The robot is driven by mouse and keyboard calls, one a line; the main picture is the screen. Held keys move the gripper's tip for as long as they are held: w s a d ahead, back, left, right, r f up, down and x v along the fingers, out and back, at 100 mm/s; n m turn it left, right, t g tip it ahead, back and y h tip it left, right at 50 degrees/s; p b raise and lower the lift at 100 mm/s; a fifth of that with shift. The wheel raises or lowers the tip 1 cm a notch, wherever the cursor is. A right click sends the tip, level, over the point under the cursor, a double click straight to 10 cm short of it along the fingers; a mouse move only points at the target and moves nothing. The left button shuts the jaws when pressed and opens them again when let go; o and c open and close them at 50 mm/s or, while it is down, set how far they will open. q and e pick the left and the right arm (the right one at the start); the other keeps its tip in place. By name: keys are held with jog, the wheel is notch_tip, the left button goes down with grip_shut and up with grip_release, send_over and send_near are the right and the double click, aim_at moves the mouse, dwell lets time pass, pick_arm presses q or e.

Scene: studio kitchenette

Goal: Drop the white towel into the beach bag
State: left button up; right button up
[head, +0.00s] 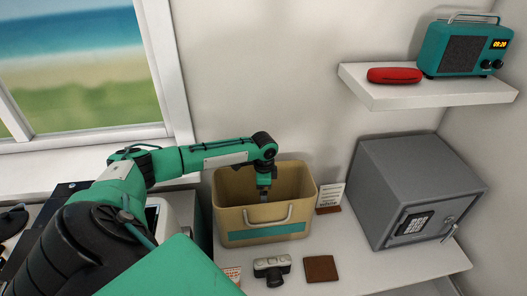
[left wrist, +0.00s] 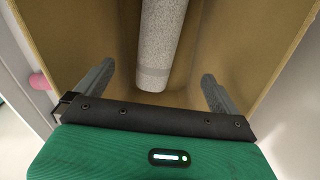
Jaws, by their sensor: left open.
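The tan beach bag (head: 230,222) stands on the white counter, with a teal stripe and a light handle on its front. My left gripper (head: 264,193) reaches down into its open top from above. In the left wrist view the bag's tan walls (left wrist: 265,40) surround the left gripper (left wrist: 157,88), whose two fingers are spread wide apart. The white towel (left wrist: 162,40), a speckled roll, is inside the bag between and beyond the fingers, with a gap to each finger. The towel is hidden in the head view. My right gripper is not in view.
A camera (head: 271,268) and a brown wallet-like square (head: 321,268) lie in front of the bag. A small sign (head: 330,197) and a grey safe (head: 412,195) stand to its right. A shelf (head: 430,95) above holds a teal radio (head: 463,48) and a red case (head: 394,75).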

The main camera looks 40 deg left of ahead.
pick_arm(q)
notch_tip(320, 180, up, 13)
jog(key=b, duration=0.4)
jog(key=shift+s+f, duration=0.1)
jog(key=shift+f, duration=0.05)
